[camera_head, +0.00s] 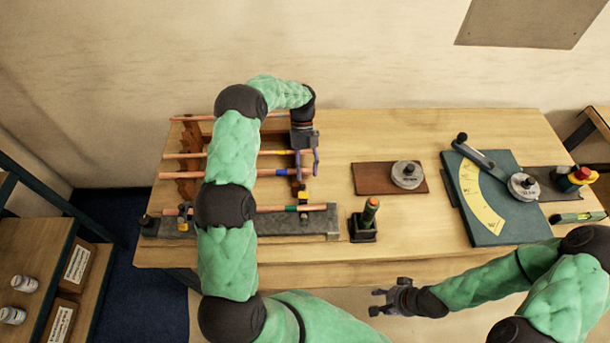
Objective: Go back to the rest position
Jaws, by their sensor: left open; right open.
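My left arm reaches up over the left part of the wooden table. Its gripper (306,163) is open at the right end of the copper pipe rack, close to the middle pipe (272,153). I cannot tell whether its fingers touch the pipe. The arm hides part of the rack and pipes. My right gripper (378,301) is open and empty in front of the table's front edge, its arm coming in from the lower right.
A grey base bar (270,224) carries the front pipe. A small holder (363,229) with a green-and-copper tool, a brown board (370,179) with a round weight, and a teal bending plate (505,220) with a yellow scale stand to the right. Shelves (40,255) stand at left.

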